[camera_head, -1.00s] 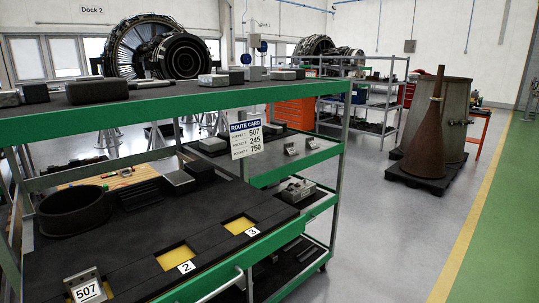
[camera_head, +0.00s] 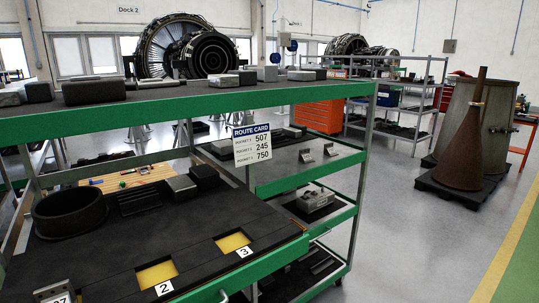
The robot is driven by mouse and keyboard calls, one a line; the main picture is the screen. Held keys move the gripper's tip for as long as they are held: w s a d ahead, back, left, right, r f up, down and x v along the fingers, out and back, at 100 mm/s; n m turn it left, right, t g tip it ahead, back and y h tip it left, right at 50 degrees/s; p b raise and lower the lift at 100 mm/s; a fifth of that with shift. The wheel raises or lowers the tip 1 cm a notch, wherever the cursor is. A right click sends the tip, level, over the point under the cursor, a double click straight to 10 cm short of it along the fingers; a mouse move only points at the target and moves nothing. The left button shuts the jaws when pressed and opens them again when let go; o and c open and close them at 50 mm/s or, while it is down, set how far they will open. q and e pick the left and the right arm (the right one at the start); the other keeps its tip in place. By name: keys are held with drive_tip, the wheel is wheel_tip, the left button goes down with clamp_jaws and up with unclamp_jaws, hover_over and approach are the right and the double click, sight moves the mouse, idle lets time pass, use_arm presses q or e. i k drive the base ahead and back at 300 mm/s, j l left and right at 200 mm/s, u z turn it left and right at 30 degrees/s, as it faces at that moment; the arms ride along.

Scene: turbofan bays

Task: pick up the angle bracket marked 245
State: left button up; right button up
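Two small angle brackets stand on the middle shelf of the farther green-edged cart, a left one (camera_head: 306,156) and a right one (camera_head: 330,149); I cannot read any marking on them. Another metal angle bracket (camera_head: 52,291) stands at the bottom left edge of the near cart's dark foam mat (camera_head: 120,245); its label is cut off, with only "07" partly showing. The route card (camera_head: 252,145) reads 507, 245, 750. Two yellow pockets show in the mat, numbered 2 (camera_head: 157,274) and 3 (camera_head: 233,242), both empty. Neither gripper is in view.
The near cart's green-edged top shelf (camera_head: 200,104) overhangs the mat and carries several blocks. A black ring (camera_head: 70,213) and grey blocks sit on the mat. A brown cone (camera_head: 463,140) stands on a black pallet at right. The grey floor (camera_head: 410,240) between is clear.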

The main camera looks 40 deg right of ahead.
sight(304, 157)
drive_tip(key=l+u, duration=0.3)
drive_tip(key=l, duration=0.2)
drive_tip(key=l+u, duration=0.35)
drive_tip(key=l, duration=0.2)
drive_tip(key=l+u, duration=0.15)
drive_tip(key=l, duration=0.4)
drive_tip(key=k+l+u, duration=0.2)
drive_tip(key=l, duration=0.35)
drive_tip(key=k+l, duration=0.1)
drive_tip(key=l, duration=0.45)
drive_tip(key=k+l+u, duration=0.1)
drive_tip(key=l, duration=0.45)
